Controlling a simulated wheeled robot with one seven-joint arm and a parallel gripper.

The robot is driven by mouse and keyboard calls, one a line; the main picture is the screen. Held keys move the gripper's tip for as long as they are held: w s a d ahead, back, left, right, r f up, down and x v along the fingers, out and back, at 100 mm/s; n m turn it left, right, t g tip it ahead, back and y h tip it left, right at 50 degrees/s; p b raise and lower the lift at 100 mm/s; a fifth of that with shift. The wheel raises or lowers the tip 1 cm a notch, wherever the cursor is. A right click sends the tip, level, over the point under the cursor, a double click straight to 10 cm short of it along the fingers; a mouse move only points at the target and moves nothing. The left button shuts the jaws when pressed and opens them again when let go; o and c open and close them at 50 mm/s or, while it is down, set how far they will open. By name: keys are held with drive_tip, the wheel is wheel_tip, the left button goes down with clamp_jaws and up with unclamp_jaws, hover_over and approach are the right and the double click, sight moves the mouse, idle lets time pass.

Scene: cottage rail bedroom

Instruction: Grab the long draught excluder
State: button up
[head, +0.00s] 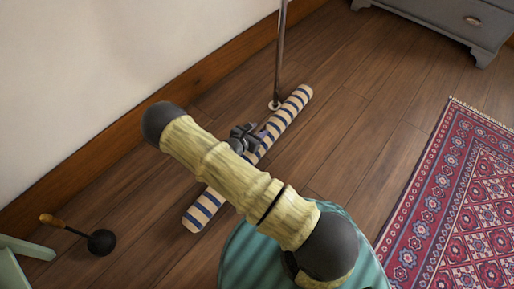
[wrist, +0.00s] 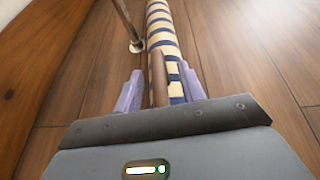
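The long draught excluder is a cream roll with dark blue stripes (head: 289,109), lying on the wooden floor at a slant. My arm hides part of its middle in the head view. In the wrist view the roll (wrist: 163,30) runs from the top edge down between my fingers. My gripper (wrist: 160,90) is open, its two lilac fingers on either side of the roll. A gap shows beside the left finger; I cannot tell whether the right finger touches. In the head view my gripper (head: 250,138) is at the roll's middle, partly behind my arm.
A thin metal pole (head: 280,50) stands on a round foot close beside the roll's far end. A wooden skirting board (head: 120,132) runs along the wall at left. A dark pan-like object with a wooden handle (head: 101,242) lies lower left. A red patterned rug (head: 455,200) lies right.

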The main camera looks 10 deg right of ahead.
drive_tip(key=shift+c, duration=0.2)
clamp_jaws()
drive_tip(key=shift+r, duration=0.15)
idle(1.2)
